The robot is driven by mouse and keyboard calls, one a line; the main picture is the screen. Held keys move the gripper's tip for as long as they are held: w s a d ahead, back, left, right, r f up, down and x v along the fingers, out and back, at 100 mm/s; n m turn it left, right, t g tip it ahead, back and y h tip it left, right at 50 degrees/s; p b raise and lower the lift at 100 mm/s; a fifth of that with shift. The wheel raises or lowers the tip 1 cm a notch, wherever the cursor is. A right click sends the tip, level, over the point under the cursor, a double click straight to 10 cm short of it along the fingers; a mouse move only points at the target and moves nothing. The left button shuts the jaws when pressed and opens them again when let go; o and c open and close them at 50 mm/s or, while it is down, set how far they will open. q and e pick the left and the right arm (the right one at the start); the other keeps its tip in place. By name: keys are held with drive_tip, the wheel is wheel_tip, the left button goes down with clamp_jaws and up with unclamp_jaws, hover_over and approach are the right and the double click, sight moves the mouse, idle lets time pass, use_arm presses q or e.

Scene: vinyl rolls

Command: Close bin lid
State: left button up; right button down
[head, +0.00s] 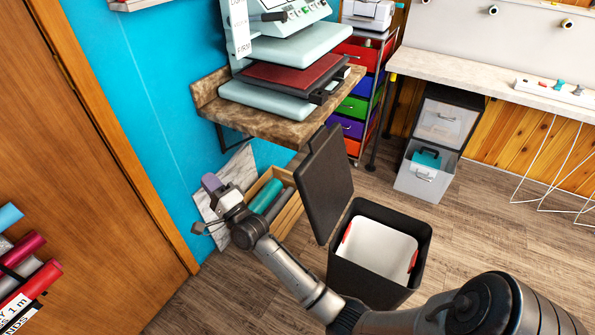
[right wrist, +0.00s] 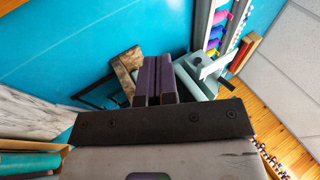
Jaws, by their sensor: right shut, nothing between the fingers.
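The black bin (head: 420,262) stands on the wooden floor, with a white inner liner (head: 380,250) showing through its open top. Its dark lid (head: 325,185) is open and stands nearly upright at the bin's left-rear side. My right gripper (head: 210,182) is left of the lid and apart from it, near the blue wall. Its purple fingers (right wrist: 155,80) are together and empty in the right wrist view. My right forearm passes in front of the bin's lower left. I cannot make out the lid in the right wrist view. My left gripper is not in view.
A wooden crate (head: 287,216) with rolls stands between gripper and lid. A wall shelf (head: 270,122) carrying a heat press (head: 265,98) hangs above. Coloured drawers (head: 352,107) and clear stacked boxes (head: 425,175) stand behind. Floor right of the bin is clear.

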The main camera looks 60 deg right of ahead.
drive_tip(key=d+r+m+g+h+b, duration=0.1)
drive_tip(key=d+m+g+h+b, duration=0.45)
drive_tip(key=m+g+h, duration=0.85)
drive_tip(key=d+r+m+g+h+b, duration=0.2)
drive_tip(key=d+m+g+h+b, duration=0.45)
drive_tip(key=m, duration=1.35)
drive_tip(key=s+d+f+m+g+y+b, duration=0.1)
drive_tip(key=s+f+m+g+y+b, duration=0.1)
drive_tip(key=m+g+y, duration=0.55)
drive_tip(key=s+f+m+g+y+b, duration=0.25)
drive_tip(key=m+g, duration=0.55)
drive_tip(key=m, duration=0.7)
use_arm(q)
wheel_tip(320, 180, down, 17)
drive_tip(key=p, duration=0.2)
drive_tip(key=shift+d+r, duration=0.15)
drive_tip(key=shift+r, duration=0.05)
use_arm(e)
drive_tip(key=s+a+r+x, duration=0.1)
drive_tip(key=s+a+x, duration=0.1)
drive_tip(key=x, duration=1)
drive_tip(key=shift+d+g, duration=0.25)
drive_tip(key=shift+g, duration=0.05)
drive_tip(key=shift+s+r, duration=0.1)
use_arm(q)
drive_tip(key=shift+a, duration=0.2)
